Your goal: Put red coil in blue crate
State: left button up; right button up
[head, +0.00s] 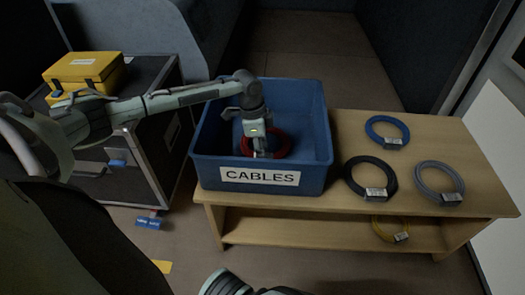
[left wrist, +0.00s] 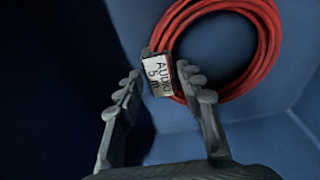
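The red coil (head: 278,142) is inside the blue crate (head: 315,150), which bears a CABLES label. My left gripper (head: 260,153) points down into the crate at the coil's near side. In the left wrist view, the red coil (left wrist: 262,60) has a grey-white AUDIO 5m tag facing the camera. The left gripper's fingertips (left wrist: 163,68) closely flank this tag and appear to grip it. Whether the coil touches the crate floor is hard to tell. My right gripper does not show.
Blue (head: 387,130), black (head: 370,175) and grey (head: 440,181) coils lie on the wooden table (head: 345,122), right of the crate. A yellow coil (head: 390,230) is on the lower shelf. A yellow case (head: 85,68) stands on a dark case (head: 150,75) at left.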

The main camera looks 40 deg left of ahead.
pick_arm(q)
jog(key=shift+o, duration=0.7)
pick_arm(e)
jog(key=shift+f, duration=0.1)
pick_arm(q)
jog(key=shift+r, duration=0.25)
notch_tip(320, 180, up, 12)
jog(key=a+p, duration=0.1)
jog(key=shift+s+a+f, duration=0.2)
jog(key=shift+s+a, duration=0.05)
jog(key=shift+s, duration=0.2)
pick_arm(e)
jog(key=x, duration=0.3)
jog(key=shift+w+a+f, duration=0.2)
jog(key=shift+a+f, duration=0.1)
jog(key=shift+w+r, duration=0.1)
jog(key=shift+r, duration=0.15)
